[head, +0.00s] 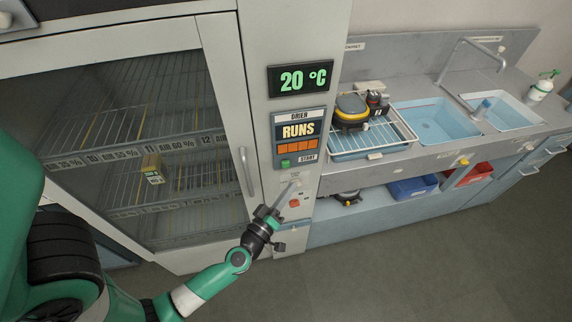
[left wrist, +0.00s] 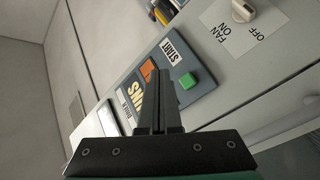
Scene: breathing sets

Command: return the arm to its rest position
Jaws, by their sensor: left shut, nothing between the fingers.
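My left arm comes in from the lower left in the head view. Its left gripper (head: 290,188) is in front of the drier's lower control panel, just below the green START button (head: 285,163). In the left wrist view the two fingers of the left gripper (left wrist: 162,76) are together with nothing between them. The green button also shows there (left wrist: 188,81), to the right of the fingers. I cannot tell whether the fingertips touch the panel. My right gripper is not in view.
The glass door (head: 120,110) is shut; a small box (head: 152,168) is inside. A wire rack (head: 378,138) with breathing gear and a blue sink (head: 430,122) are right. A fan knob (left wrist: 243,10) is upper right.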

